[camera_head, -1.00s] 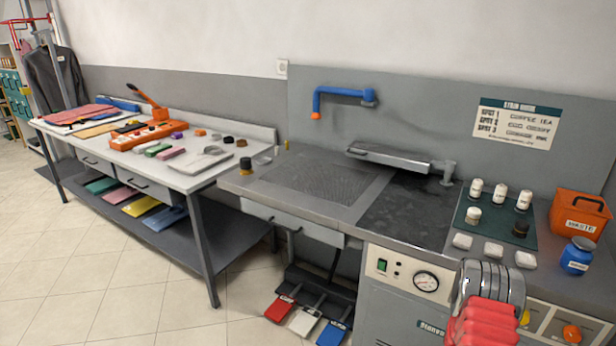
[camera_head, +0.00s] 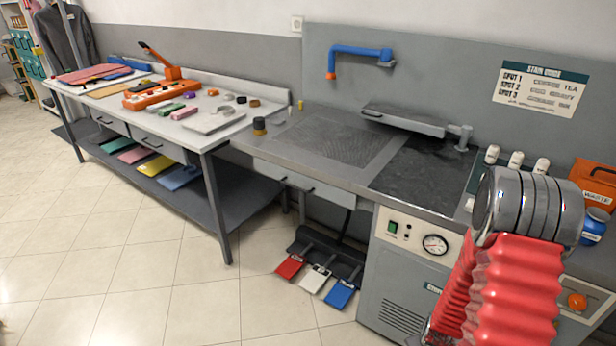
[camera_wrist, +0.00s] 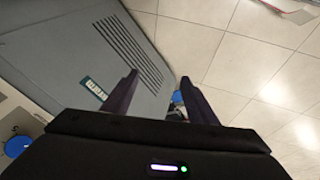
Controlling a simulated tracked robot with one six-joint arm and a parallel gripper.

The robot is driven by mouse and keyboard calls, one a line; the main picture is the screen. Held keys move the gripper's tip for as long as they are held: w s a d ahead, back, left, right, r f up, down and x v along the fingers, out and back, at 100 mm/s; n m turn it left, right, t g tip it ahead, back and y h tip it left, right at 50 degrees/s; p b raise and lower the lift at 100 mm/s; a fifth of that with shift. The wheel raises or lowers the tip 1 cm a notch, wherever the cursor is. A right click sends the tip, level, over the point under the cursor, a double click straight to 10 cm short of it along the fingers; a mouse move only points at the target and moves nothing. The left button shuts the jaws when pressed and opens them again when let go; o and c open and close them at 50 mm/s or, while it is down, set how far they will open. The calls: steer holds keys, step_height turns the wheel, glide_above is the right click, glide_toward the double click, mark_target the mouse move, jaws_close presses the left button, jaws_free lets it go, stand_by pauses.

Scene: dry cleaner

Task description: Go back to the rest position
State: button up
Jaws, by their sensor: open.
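My gripper (camera_wrist: 158,95) shows in the wrist view with its two dark fingers apart and nothing between them. It points down past the grey front of the spotting station (camera_wrist: 95,60), with the tiled floor (camera_wrist: 245,50) to the right. In the head view my arm, with red bellows and a silver ribbed joint, stands at the lower right in front of the station (camera_head: 395,290). My gripper's fingers do not show in that view. The arm hides part of the station's right end and its small items.
Red, white and blue pedals (camera_head: 315,278) stand on the floor beside the station. A white-topped table (camera_head: 215,137) with tools and swatches stands to the left. An orange waste bin (camera_head: 597,182) and blue jar (camera_head: 594,226) are partly behind my arm. The tiled floor at left is clear.

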steer(key=s+a+r, duration=0.4)
steer(key=a+r, duration=0.2)
steer(key=r, duration=0.8)
steer(key=s+a+r+m+t+y, duration=0.1)
steer(key=s+a+r, duration=0.4)
steer(key=r, duration=0.9)
steer(key=s+a+r+m+y, duration=0.1)
steer(key=s+a+r, duration=0.4)
steer(key=r, duration=1)
steer(key=shift+s+a+t, duration=0.15)
steer(key=shift+a+t, duration=0.15)
steer(key=shift+a, duration=0.95)
steer(key=shift+f, duration=0.1)
